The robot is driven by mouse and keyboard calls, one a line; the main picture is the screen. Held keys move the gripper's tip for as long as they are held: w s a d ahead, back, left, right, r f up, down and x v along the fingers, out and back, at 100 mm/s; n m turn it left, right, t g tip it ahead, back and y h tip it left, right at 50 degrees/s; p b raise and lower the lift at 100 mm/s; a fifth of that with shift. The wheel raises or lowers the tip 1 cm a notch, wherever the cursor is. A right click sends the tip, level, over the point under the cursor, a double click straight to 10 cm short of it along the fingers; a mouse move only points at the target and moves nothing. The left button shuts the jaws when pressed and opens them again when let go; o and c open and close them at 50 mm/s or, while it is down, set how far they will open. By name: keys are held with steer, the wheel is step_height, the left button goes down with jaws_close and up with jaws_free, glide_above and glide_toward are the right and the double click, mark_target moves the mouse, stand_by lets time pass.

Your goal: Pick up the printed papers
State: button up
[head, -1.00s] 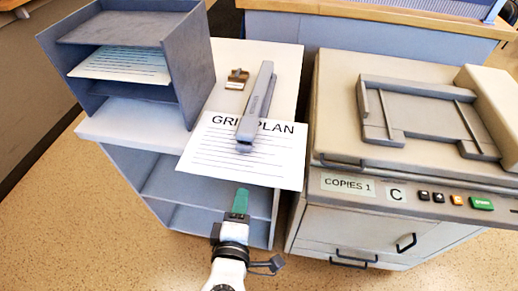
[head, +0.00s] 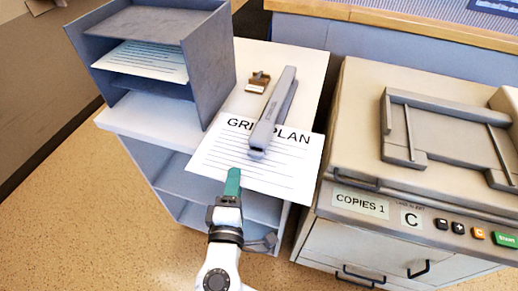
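A printed sheet (head: 222,158) headed "GRID PLAN", partly covered, lies on the white cabinet top and juts out over its front edge. A long grey stapler-like tool (head: 272,118) lies across it and hides part of the heading. My gripper (head: 233,176), with green fingertips, is at the sheet's front edge, left of its middle. The fingertips overlap the edge in the picture; I cannot tell whether they touch the paper or whether they are parted.
A grey tray rack (head: 213,70) with printed sheets (head: 145,60) stands on the left of the cabinet top (head: 300,58). A small brown-and-metal item (head: 259,80) lies behind the sheet. A beige copier (head: 360,120) stands close on the right.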

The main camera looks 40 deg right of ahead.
steer(key=shift+p+x, duration=0.35)
steer(key=shift+x, duration=1.6)
steer(key=shift+c, duration=0.4)
steer(key=shift+s, duration=0.1)
jaws_close()
